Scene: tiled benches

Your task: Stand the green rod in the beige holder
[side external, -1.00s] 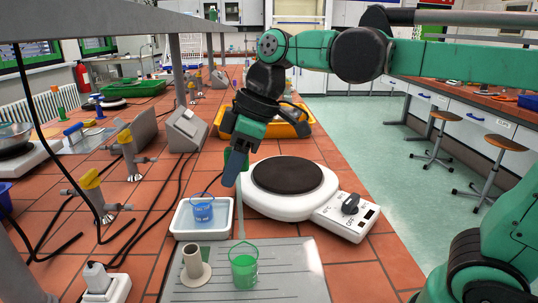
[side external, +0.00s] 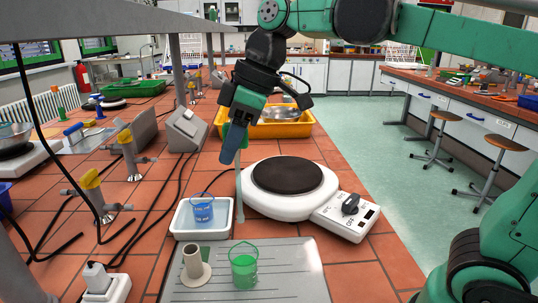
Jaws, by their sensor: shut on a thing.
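My gripper (side external: 234,152) is above the bench, pointing down and shut on the green rod (side external: 240,198). The rod is thin, pale green and roughly upright; its upper part is hidden by the fingers. Its lower end hangs free between the white tray and the hot plate in the picture. The beige holder (side external: 192,263) is a short tube on a round base, standing on the grey board at the front. It is below and left of the rod in the picture and looks empty.
A white tray (side external: 181,229) with a blue beaker (side external: 203,212) lies behind the holder. A hot plate (side external: 300,205) stands to the right. An orange tray (side external: 283,130) is farther back.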

